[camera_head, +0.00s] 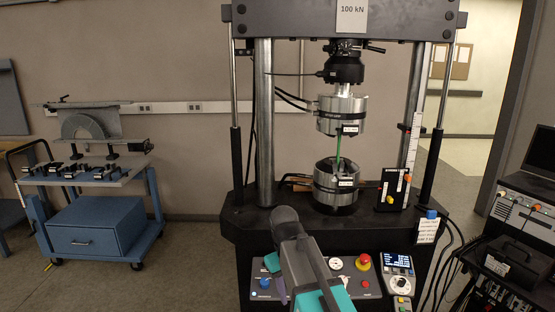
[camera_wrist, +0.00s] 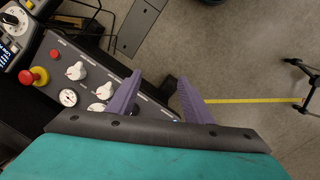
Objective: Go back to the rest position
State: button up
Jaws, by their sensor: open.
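In the wrist view my gripper (camera_wrist: 158,98) shows two purple fingers standing apart with nothing between them. It is over the front edge of the control panel (camera_wrist: 70,75), with grey floor beyond. In the head view my arm reaches up from the bottom middle, in front of the testing machine, and hides part of the panel. A green specimen (camera_head: 338,150) stands upright between the upper grip (camera_head: 342,113) and the lower grip (camera_head: 336,186) of the machine. My gripper is apart from it.
A red emergency button (camera_head: 363,262) and a handheld controller (camera_head: 399,273) are on the machine's front. A blue cart (camera_head: 100,228) stands at left. Electronics and a laptop (camera_head: 541,155) are at right. Open floor lies between cart and machine. A yellow tape line (camera_wrist: 250,100) crosses the floor.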

jog(key=s+d+f+m+g, duration=0.1)
jog(key=s+d+f+g, duration=0.2)
jog(key=f, duration=0.6)
jog(key=s+d+f, duration=0.3)
jog(key=s+f, duration=0.3)
jog(key=f, duration=0.2)
jog(key=s+d+f+m+g, duration=0.15)
jog(key=s+d+f, duration=0.25)
jog(key=f, duration=0.5)
jog(key=s+d+f+m+g+y, duration=0.1)
jog(key=s+d+f+m, duration=0.1)
jog(key=s+f, duration=1.7)
jog(key=shift+s+d+f+m, duration=0.15)
jog(key=shift+s+m, duration=0.2)
jog(key=shift+s, duration=0.85)
